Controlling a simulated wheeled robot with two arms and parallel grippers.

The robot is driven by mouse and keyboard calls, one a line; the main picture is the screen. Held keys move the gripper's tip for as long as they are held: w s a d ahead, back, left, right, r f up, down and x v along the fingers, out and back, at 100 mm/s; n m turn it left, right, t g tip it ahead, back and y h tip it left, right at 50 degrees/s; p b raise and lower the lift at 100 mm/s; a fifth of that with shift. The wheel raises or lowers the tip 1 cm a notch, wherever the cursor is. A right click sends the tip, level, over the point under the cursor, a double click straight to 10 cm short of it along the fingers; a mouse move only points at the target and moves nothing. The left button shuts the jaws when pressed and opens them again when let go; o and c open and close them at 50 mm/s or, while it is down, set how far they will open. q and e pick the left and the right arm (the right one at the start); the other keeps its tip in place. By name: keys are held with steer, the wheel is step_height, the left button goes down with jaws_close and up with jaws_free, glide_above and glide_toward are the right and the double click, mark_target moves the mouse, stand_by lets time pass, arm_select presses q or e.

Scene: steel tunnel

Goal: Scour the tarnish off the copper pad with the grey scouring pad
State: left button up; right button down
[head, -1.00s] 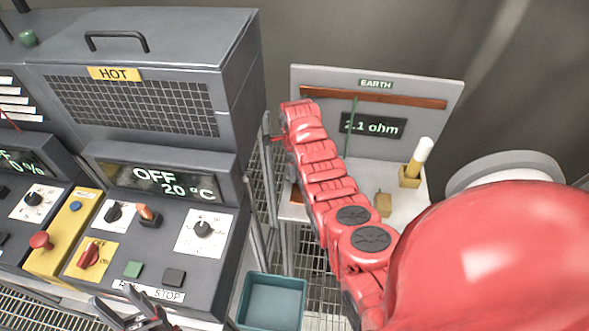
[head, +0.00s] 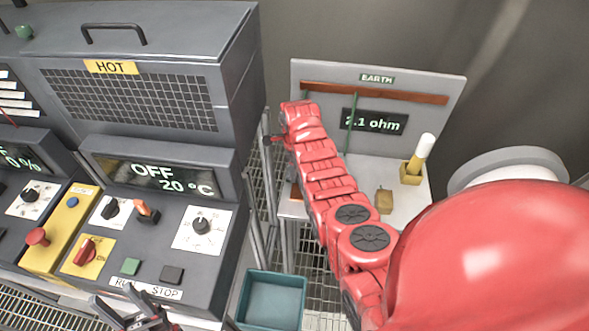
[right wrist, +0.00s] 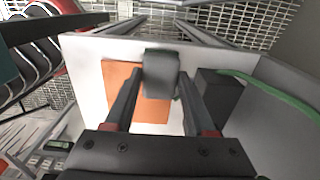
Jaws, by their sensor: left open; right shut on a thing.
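The grey scouring pad (right wrist: 161,73) is a small dark grey block between the fingertips of my right gripper (right wrist: 158,84) in the right wrist view. That gripper is shut on it. The copper pad (right wrist: 119,77) is a flat orange plate on a white surface beneath. The scouring pad overlaps its right part, and I cannot tell whether they touch. The fingers hide some of the plate, and I see no clear tarnish on the visible part. In the head view my right arm hides most of this spot. My left gripper (head: 138,315) is open and empty at the bottom left.
The bench (head: 355,180) has an upright EARTH board (head: 420,100) reading 2.1 ohm. A yellow holder (head: 411,174) with a white-topped stick and a brass-coloured block (head: 384,201) stand there. A black block (right wrist: 220,92) is right of the copper pad. A teal bin (head: 272,300) stands below.

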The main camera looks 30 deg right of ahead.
steer(key=shift+s+d+p, duration=0.35)
steer(key=shift+d, duration=0.1)
steer(key=shift+s+d+r+p, duration=0.1)
steer(key=shift+s+d+p, duration=0.35)
steer(key=shift+s+d, duration=0.6)
steer(key=shift+w+d+f+b, duration=0.1)
steer(key=shift+w+f+b, duration=0.1)
steer(key=shift+f+b, duration=0.1)
steer(key=shift+w+a+f+b, duration=0.1)
steer(key=shift+w+a+b, duration=0.3)
steer(key=shift+a+b, duration=0.2)
steer(key=shift+w+a+f+b, duration=0.1)
steer(key=shift+w+a+b, duration=0.35)
steer(key=shift+a, duration=0.25)
steer(key=shift+w+a+r, duration=0.2)
steer(key=shift+a, duration=0.15)
